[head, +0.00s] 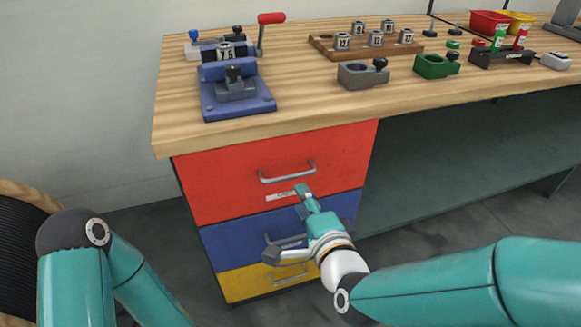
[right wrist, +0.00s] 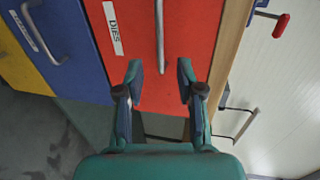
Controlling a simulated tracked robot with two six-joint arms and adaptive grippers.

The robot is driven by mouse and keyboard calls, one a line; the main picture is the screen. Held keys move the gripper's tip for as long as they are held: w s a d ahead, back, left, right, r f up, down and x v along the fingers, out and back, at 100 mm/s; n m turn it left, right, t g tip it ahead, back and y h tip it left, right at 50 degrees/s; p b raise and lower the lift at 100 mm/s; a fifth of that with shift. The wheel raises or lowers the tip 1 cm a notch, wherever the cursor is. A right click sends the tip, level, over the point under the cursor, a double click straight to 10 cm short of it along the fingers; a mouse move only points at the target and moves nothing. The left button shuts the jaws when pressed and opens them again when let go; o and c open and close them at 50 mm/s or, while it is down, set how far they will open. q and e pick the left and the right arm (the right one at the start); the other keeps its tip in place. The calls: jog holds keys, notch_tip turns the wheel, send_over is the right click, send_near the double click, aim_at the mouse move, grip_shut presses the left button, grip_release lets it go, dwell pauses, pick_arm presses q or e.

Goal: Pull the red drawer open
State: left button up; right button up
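The red drawer (head: 225,185) is the top one of three under the bench's left end. Its front looks flush with the cabinet. Its grey bar handle (head: 288,174) is on the upper front, above a white label, and shows in the right wrist view (right wrist: 160,38) as a bar beside the label "DIES". My right gripper (head: 286,221) is open and empty, in front of the drawers and below the handle. In the right wrist view its fingertips (right wrist: 160,76) straddle the handle's line, with the handle ahead and apparently untouched. My left gripper is out of view.
Blue (head: 225,245) and yellow (head: 240,288) drawers with handles lie below. The wooden bench top (head: 300,100) overhangs, holding a blue fixture (head: 236,97) and a rack of numbered dies (head: 350,50). A black cable reel (head: 20,250) stands at left. Space under the bench at right is open.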

aim_at(289, 175)
jog(key=x, duration=1)
grip_shut()
jog(key=shift+f, duration=0.1)
